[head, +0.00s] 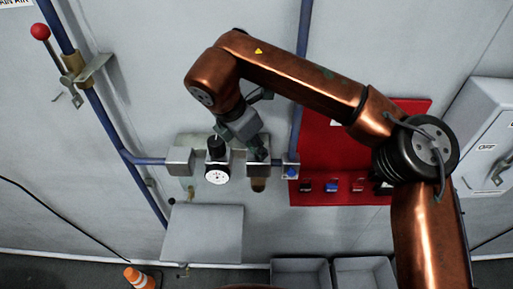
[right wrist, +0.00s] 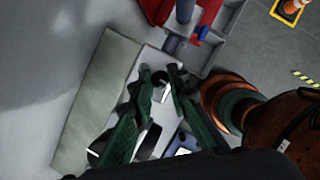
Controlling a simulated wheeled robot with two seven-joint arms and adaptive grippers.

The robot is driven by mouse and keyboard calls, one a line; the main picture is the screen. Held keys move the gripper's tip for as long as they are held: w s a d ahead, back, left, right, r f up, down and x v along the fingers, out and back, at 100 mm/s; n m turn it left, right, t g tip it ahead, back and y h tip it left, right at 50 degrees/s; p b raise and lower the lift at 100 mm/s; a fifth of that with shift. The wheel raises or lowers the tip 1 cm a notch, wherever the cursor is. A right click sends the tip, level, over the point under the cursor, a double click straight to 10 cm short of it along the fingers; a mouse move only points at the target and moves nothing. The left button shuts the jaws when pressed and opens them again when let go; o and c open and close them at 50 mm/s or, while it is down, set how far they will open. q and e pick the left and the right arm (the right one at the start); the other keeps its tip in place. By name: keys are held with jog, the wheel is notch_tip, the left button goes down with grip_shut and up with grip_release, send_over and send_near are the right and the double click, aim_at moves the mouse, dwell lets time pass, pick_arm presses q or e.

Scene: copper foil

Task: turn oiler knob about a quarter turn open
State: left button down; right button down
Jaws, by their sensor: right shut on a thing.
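The oiler (head: 258,184) is the right-hand unit of the air line on the wall, with an amber bowl below a grey body. My right gripper (head: 256,152) is at the top of it and covers its knob in the head view. The gripper is shut on this knob. Exact finger contact is hard to see in the dark picture. My left gripper is not in view.
A regulator with a black knob and white gauge (head: 217,175) sits close left of the oiler. A blue pipe (head: 148,160) enters from the left. A red panel (head: 335,150) with small fittings is at right. A grey box (head: 202,233) and bins (head: 300,272) are below.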

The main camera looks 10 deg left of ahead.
jog(key=shift+m, duration=0.3)
jog(key=c, duration=1.9)
grip_release()
jog(key=v, duration=1.2)
jog(key=shift+w, duration=0.1)
